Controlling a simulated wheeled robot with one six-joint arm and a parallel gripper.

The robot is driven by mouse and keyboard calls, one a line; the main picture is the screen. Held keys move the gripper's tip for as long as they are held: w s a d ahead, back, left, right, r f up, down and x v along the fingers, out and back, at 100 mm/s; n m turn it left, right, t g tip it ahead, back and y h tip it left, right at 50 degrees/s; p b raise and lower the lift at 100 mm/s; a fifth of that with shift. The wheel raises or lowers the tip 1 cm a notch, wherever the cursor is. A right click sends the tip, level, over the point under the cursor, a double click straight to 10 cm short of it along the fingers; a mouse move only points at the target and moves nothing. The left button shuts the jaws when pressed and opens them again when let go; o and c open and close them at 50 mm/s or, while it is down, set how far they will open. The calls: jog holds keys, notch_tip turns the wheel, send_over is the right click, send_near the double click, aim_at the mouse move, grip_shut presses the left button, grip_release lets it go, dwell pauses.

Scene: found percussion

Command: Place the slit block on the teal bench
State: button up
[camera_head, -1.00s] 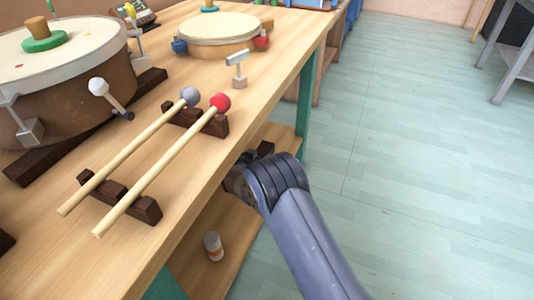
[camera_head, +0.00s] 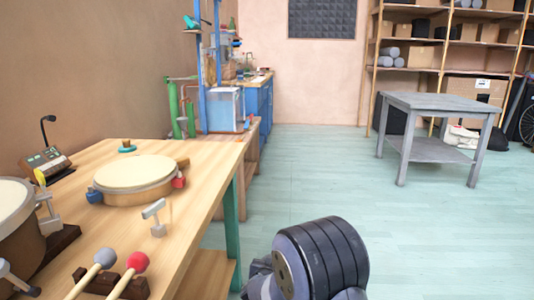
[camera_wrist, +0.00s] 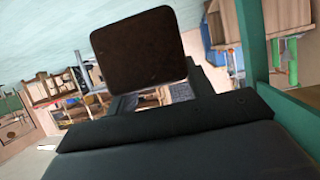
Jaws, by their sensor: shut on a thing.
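The slit block (camera_wrist: 138,48) appears in the wrist view as a dark brown, round-cornered block. My gripper (camera_wrist: 165,92) is shut on it; the fingers are partly hidden behind the block and no slit shows on the face I see. The teal bench (camera_head: 205,185) is on the left in the head view, with a light wooden top and teal legs. A teal leg fills the right side of the wrist view (camera_wrist: 252,45). In the head view my arm is at the bottom, right of the bench, and the gripper and block are hidden.
On the bench are a shallow drum (camera_head: 135,175), a larger drum (camera_head: 15,215), a small metal stand (camera_head: 155,215) and two mallets (camera_head: 132,266) on dark rests. A grey table (camera_head: 440,102) stands far right. The floor between is clear.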

jog(key=s+d+r+p, duration=0.1)
jog(key=s+d+r, duration=0.1)
jog(key=s+d, duration=0.35)
jog(key=s+d+r+p, duration=0.1)
jog(key=s+d+r, duration=0.2)
jog(key=s+d, duration=0.3)
notch_tip(320, 180, up, 38)
jog(key=w+d+p, duration=0.1)
jog(key=p, duration=3.6)
jog(key=shift+w+f+m+h, duration=0.2)
jog(key=shift+f+m+h, duration=0.1)
jog(key=shift+h, duration=0.1)
jog(key=shift+a, duration=0.1)
